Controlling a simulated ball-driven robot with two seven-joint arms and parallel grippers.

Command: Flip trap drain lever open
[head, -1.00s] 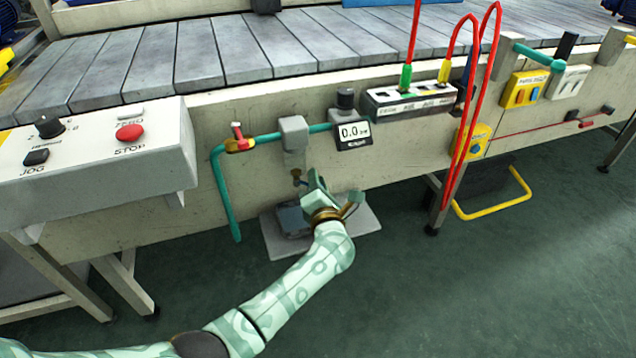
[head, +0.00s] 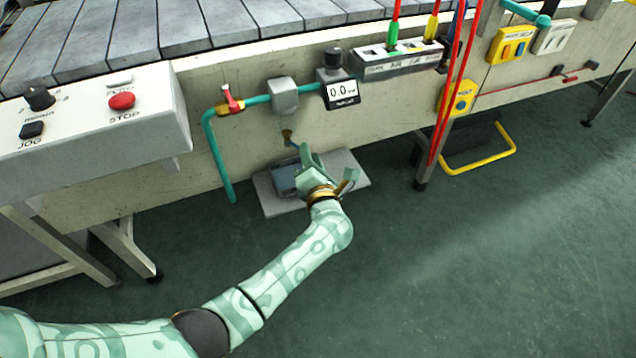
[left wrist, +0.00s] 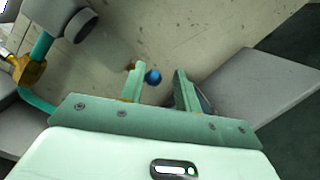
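The trap is a grey box (head: 284,95) on the teal pipe along the machine's side. Below it a small brass drain fitting (head: 287,135) carries a short blue lever (head: 295,145). My left gripper (head: 322,160) is just below and right of this fitting in the head view. In the left wrist view the lever's round blue end (left wrist: 152,77) appears in the gap between the two fingers of my left gripper (left wrist: 157,82), with brass beside it. The fingers are apart and I see no grip on the lever. Whether either finger touches it I cannot tell. My right gripper is out of view.
A grey floor plate (head: 350,165) with a dark box on it lies under the fitting. The control box (head: 90,135) stands left. Floor to the right is open up to red hoses (head: 455,90).

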